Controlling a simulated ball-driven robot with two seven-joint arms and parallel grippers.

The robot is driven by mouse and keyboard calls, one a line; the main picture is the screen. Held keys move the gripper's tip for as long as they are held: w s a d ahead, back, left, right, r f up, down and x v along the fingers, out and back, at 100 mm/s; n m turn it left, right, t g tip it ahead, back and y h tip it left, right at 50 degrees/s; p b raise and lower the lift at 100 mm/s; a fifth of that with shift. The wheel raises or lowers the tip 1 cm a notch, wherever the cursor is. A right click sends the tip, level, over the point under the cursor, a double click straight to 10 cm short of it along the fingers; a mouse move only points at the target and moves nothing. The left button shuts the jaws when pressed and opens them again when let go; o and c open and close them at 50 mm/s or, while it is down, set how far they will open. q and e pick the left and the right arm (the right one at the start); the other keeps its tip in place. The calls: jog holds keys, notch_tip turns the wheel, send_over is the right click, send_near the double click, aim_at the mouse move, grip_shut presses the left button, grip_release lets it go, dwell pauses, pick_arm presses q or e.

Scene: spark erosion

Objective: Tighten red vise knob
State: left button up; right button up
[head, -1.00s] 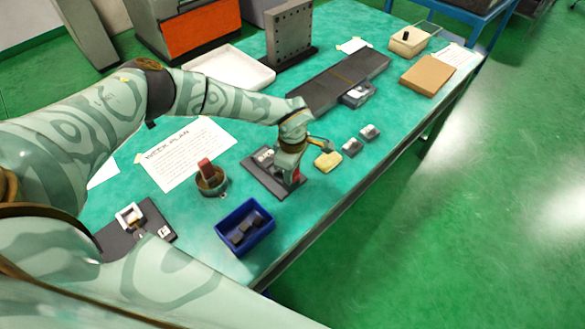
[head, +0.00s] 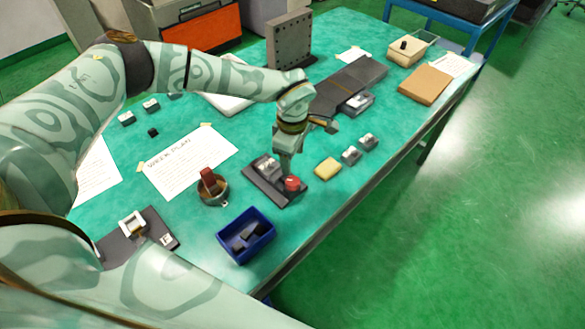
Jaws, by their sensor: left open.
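The vise (head: 267,166) is a small grey block on a dark base plate (head: 262,190), near the front edge of the teal table. Its red knob (head: 292,184) is round and sits at the plate's right end. My left gripper (head: 285,165) points down just above and behind the knob, with its jaws open and nothing seen between them. The fingertips overlap the vise area in the picture, so I cannot tell whether they touch it. The knob's upper face is in clear sight. My right gripper is out of view.
A blue bin (head: 245,235) with dark pieces stands in front. A round holder with a red block (head: 209,181) is to the left. A yellow block (head: 327,168) and two small grey blocks (head: 351,155) lie right of the vise. The table edge is close.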

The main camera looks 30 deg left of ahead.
pick_arm(q)
notch_tip(320, 180, up, 7)
jog(key=shift+f, duration=0.1)
dwell(0.6)
